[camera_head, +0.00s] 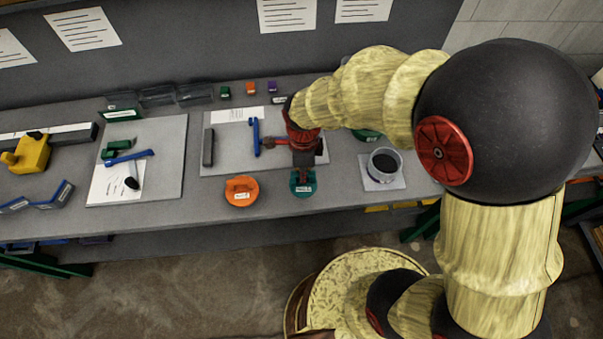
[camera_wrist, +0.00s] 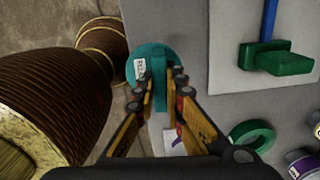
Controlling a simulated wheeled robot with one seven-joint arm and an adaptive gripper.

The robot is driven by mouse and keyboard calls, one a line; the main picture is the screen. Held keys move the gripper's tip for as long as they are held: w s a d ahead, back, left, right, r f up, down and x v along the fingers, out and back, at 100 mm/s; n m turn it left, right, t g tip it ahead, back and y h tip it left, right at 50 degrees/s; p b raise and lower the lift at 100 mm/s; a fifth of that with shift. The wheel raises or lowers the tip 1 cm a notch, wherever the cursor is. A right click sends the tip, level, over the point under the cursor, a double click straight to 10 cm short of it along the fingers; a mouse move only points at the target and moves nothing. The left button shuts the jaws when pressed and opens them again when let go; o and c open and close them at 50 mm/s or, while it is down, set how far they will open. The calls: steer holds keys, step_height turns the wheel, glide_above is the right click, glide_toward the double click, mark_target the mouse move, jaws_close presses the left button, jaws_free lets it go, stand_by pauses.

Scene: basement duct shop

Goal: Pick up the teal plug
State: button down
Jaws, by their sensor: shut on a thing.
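The teal plug (camera_head: 302,188) is a round disc with a raised grip bar and a white label. It is at the front edge of the bench in the head view. My gripper (camera_head: 304,174) is above it, pointing down. In the wrist view the teal plug (camera_wrist: 146,62) is between the fingertips of my gripper (camera_wrist: 160,84), which are shut on its raised bar. I cannot tell whether the plug touches the bench or is slightly above it.
An orange plug (camera_head: 241,191) lies left of the teal one. A cup of dark material (camera_head: 384,165) stands on a pad to the right. Grey boards (camera_head: 170,160) with tools lie behind. A green ring (camera_wrist: 252,136) is near the gripper. The floor drops off in front.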

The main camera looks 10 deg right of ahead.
mark_target(306, 192)
steer(key=s+r, duration=0.2)
steer(key=r, duration=0.1)
steer(key=s+r+p, duration=0.1)
steer(key=r, duration=0.1)
steer(key=shift+s+d, duration=0.2)
steer(key=shift+s, duration=0.15)
steer(key=s+d+r+p, duration=0.1)
steer(key=s+r, duration=0.3)
steer(key=s, duration=0.5)
steer(key=shift+d+p, duration=0.4)
steer(key=shift+p, duration=0.35)
